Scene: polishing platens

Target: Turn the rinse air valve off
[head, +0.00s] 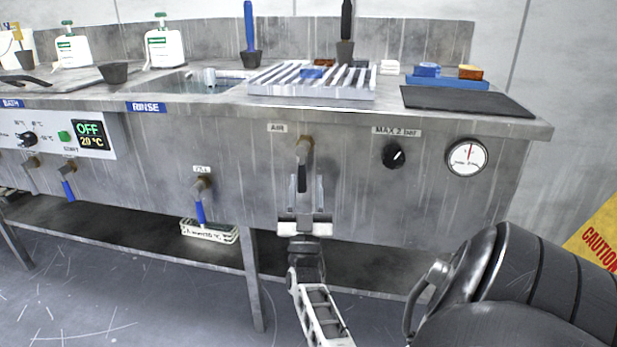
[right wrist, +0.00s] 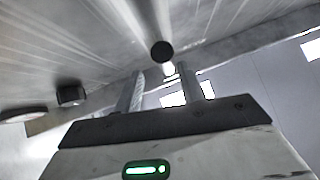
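The air valve (head: 305,148) sits on the grey front panel under an AIR label. Its brass body has a black lever (head: 301,178) that hangs straight down. My right gripper (head: 305,190) comes up from below, with one finger on each side of the lever. In the right wrist view its two fingers (right wrist: 160,82) stand apart. A dark round end, apparently of the lever, shows between and just beyond the fingertips in that view. I cannot tell whether either finger touches it. My left gripper is not in view.
A black knob (head: 395,155) and a round gauge (head: 466,157) are to the right of the valve. A ribbed rack (head: 313,91) stands on the counter above. The panel around the air valve is clear.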

